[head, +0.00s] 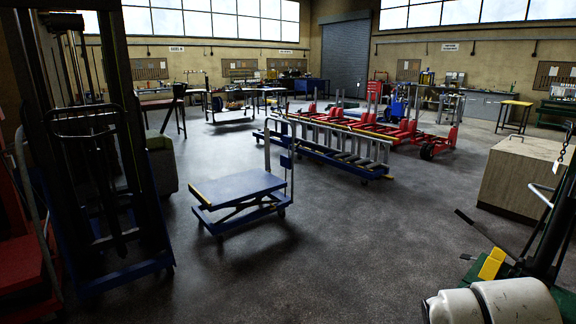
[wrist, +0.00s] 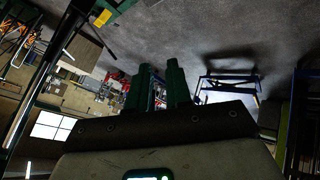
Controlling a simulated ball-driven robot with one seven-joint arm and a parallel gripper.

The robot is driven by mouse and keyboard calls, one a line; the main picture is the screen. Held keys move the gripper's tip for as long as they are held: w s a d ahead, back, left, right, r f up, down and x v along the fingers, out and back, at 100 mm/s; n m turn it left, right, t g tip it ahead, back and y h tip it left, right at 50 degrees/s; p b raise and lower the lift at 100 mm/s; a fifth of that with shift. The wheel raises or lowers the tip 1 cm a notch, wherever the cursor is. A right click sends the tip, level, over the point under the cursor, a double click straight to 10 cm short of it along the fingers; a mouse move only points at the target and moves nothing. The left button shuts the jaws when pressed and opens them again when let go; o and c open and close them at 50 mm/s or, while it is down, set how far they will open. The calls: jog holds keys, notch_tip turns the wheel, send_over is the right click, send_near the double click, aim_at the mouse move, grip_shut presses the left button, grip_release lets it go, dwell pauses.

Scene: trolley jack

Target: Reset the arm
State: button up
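My gripper (wrist: 161,68) shows in the wrist view as two dark green fingers side by side. A narrow gap shows between them, and nothing is seen held there. In the head view I cannot make out the gripper; pale rounded parts of my arm (head: 505,302) fill the lower right corner. Close behind them stands green equipment with a yellow block (head: 492,264), a dark slanted lever and a post with a chain. The yellow block also shows at the top of the wrist view (wrist: 103,18), apart from the fingers. I cannot tell whether this equipment is a trolley jack.
A blue lift table (head: 240,190) stands on the open grey floor. Behind it are a long blue roller frame (head: 325,152) and red frames (head: 405,135). A wooden box (head: 520,178) stands at right. A tall dark lift mast (head: 95,180) blocks the left. The middle front floor is clear.

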jog(key=s+a+f+m+g+y, duration=0.1)
jog(key=s+a+f+g+y, duration=0.2)
jog(key=s+f, duration=1.2)
jog(key=s+a+f+m+g, duration=0.1)
jog(key=s+f, duration=0.3)
jog(key=s, duration=0.4)
jog(key=s+a+f+g, duration=0.1)
jog(key=s+f+g, duration=0.1)
jog(key=s+f, duration=0.3)
jog(key=s, duration=0.4)
jog(key=shift+a+m+y, duration=0.25)
jog(key=shift+m+y, duration=0.05)
jog(key=shift+m, duration=0.1)
jog(key=shift+w, duration=0.1)
jog(key=shift+c, duration=0.5)
